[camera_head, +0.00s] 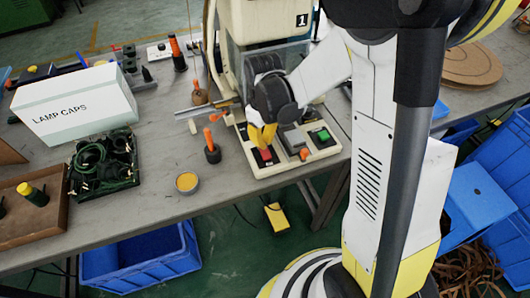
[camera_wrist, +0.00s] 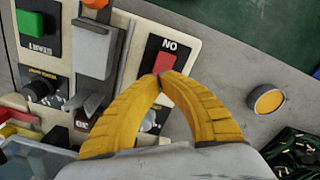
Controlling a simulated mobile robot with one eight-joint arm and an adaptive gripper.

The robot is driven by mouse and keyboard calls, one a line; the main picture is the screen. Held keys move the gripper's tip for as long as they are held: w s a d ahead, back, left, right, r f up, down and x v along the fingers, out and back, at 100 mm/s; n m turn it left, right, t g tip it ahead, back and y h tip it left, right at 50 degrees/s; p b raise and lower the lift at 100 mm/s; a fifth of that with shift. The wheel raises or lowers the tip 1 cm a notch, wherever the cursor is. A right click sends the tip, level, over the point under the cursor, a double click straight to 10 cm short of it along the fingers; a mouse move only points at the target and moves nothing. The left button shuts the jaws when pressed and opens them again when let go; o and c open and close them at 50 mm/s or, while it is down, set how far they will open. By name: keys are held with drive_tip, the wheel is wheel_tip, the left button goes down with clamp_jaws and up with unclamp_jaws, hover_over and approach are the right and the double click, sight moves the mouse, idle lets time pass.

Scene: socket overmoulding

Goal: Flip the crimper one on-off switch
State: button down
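Crimper one (camera_head: 262,22) is a cream machine marked "1" at the back of the bench. Its cream control base (camera_head: 325,152) sticks out towards the front edge. The red on-off switch (camera_head: 261,158) is on the base's left part; it also shows in the wrist view (camera_wrist: 163,62) on a black plate beside letters reading "NO". My gripper (camera_wrist: 161,76) has yellow fingers with their tips together and nothing between them. In the head view my gripper (camera_head: 263,146) points down over the switch. The fingertips overlap the switch's edge in the wrist view; I cannot tell whether they touch it.
A green button (camera_head: 320,135) and a grey lever with an orange end (camera_head: 304,153) are right of the switch. An orange-handled tool (camera_head: 211,147) and a round yellow tin (camera_head: 187,182) stand to the left. A lamp caps box (camera_head: 75,105) is farther left.

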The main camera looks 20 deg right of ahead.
drive_tip(key=shift+f+b, duration=1.05)
drive_tip(key=shift+f, duration=0.25)
idle(0.4)
drive_tip(key=shift+r+p, duration=2.7)
drive_tip(key=shift+r, duration=0.85)
